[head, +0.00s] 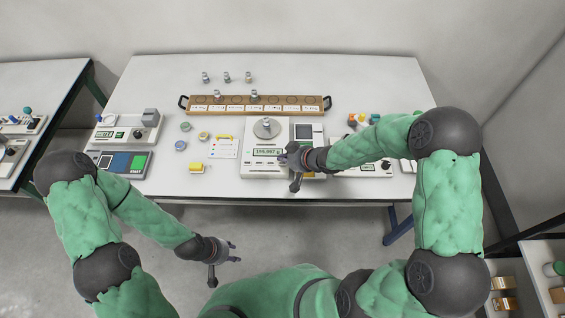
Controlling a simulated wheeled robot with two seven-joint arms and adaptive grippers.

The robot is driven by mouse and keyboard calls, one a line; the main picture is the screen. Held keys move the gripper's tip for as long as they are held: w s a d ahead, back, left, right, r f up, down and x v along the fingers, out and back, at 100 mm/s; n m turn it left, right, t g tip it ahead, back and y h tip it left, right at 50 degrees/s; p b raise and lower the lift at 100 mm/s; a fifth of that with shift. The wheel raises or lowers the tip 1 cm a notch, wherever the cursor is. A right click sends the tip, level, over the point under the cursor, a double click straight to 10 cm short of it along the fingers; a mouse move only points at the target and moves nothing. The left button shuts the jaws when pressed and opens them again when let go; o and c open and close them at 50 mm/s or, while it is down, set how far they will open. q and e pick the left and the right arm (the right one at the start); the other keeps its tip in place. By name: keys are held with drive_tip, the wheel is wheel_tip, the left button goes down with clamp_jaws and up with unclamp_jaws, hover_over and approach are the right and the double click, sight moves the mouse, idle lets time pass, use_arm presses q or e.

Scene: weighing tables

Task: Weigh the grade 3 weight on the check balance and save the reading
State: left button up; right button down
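A white balance (264,168) stands at the middle of the table. A silver weight (267,125) sits on its round pan, and its green display (268,152) shows a reading that looks like 199.997. My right gripper (290,171) is at the front right of this balance, its fingers apart and empty; whether it touches the balance I cannot tell. My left gripper (226,262) hangs open and empty over the floor in front of the table. A wooden rack (290,109) with labelled slots holds a couple of weights (254,97). No grade marking is readable on the weights.
Three small weights (227,78) stand behind the rack. Another balance (112,133) and a blue-green panel marked START (122,164) are at the left. Small round pots (180,145), a card (224,150) and a yellow block (197,168) lie between. A third device (362,170) is partly behind my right arm.

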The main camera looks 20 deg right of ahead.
sight(284, 164)
drive_tip(key=shift+f, duration=0.15)
idle(0.4)
drive_tip(key=shift+f, duration=0.3)
drive_tip(key=shift+f+b, duration=0.35)
drive_tip(key=shift+b, duration=0.1)
idle(0.6)
drive_tip(key=shift+r, duration=0.1)
drive_tip(key=shift+r+p, duration=0.7)
drive_tip(key=shift+p, duration=0.15)
wheel_tip(284, 164, up, 5)
drive_tip(key=p, duration=0.5)
idle(0.3)
